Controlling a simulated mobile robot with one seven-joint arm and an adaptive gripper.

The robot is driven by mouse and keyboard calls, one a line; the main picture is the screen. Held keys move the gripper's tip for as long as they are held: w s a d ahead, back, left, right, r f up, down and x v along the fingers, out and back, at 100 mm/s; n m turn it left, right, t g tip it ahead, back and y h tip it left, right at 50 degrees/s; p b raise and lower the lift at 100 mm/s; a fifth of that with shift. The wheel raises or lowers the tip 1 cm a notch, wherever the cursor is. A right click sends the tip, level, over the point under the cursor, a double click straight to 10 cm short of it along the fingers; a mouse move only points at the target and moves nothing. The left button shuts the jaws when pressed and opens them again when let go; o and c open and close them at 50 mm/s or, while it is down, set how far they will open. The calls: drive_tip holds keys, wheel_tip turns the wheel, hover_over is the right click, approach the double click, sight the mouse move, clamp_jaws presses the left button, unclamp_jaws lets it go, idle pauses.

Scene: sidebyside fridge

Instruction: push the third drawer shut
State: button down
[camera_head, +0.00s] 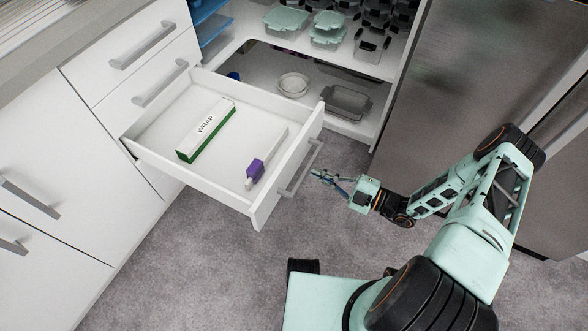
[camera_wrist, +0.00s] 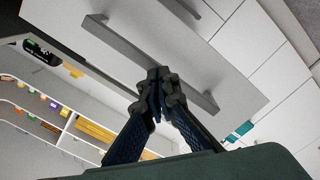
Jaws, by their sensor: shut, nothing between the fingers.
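The third drawer (camera_head: 258,209) is a white drawer, pulled well out below two shut drawers. It holds a green and white wrap box (camera_head: 207,130) and a long pale box with a purple end (camera_head: 265,160). Its grey bar handle (camera_head: 300,168) is on the front panel and also crosses the wrist view (camera_wrist: 118,52). My gripper (camera_head: 316,174) is shut and empty, just in front of the drawer front near the handle. In the wrist view its closed fingertips (camera_wrist: 157,76) overlap the handle's middle; I cannot tell whether they touch it.
Two shut drawers with handles (camera_head: 143,45) and white cabinet doors (camera_head: 75,155) are at left. Open shelves with containers (camera_head: 287,18) stand behind the drawer. A dark fridge (camera_head: 470,70) is at right. Grey carpet (camera_head: 190,270) in front is clear.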

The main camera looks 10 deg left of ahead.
drive_tip(key=shift+b+x, duration=1)
drive_tip(key=shift+x, duration=5)
drive_tip(key=shift+a, duration=0.1)
drive_tip(key=b, duration=0.3)
approach(212, 128)
drive_tip(key=shift+v, duration=2.95)
drive_tip(key=shift+r, duration=0.15)
drive_tip(key=shift+b+x, duration=2.55)
drive_tip(key=shift+x, duration=3.45)
drive_tip(key=shift+w+a, duration=0.15)
drive_tip(key=shift+a, duration=0.55)
drive_tip(key=shift+b+x, duration=0.4)
drive_tip(key=shift+x, duration=4.85)
